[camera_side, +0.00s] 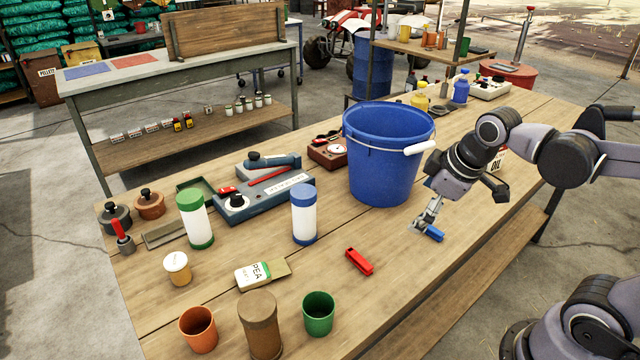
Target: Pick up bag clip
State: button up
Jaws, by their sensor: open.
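A small red clip-like piece (359,261) lies flat on the wooden table, in front of the blue bucket. A small blue piece of similar size (434,233) lies at my fingertips, right of the red one. I cannot tell for sure which of the two is the bag clip. My gripper (422,225) points down close to the table, right of the red piece and just left of the blue piece. Its jaws are open. Whether a finger touches the blue piece is too small to tell.
A big blue bucket (384,160) with a white handle grip stands close behind my gripper. The table's front right is clear.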

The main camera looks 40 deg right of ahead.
aim_at(430, 227)
jog(key=shift+w+d+f+n+g+h, duration=0.25)
jog(key=shift+w+d+f+n+g, duration=0.8)
jog(key=shift+d+n, duration=1.65)
jog(key=shift+w+d+f+n+g+h, duration=0.35)
jog(key=shift+d+n+g, duration=1.3)
jog(key=shift+n, duration=1.95)
jog(key=shift+d+f, duration=0.3)
jog(key=shift+f, duration=1.35)
jog(key=shift+d+f, duration=0.3)
jog(key=shift+f, duration=1.4)
jog(key=shift+d+f, duration=0.3)
jog(key=shift+f, duration=1.35)
jog(key=c, duration=0.9)
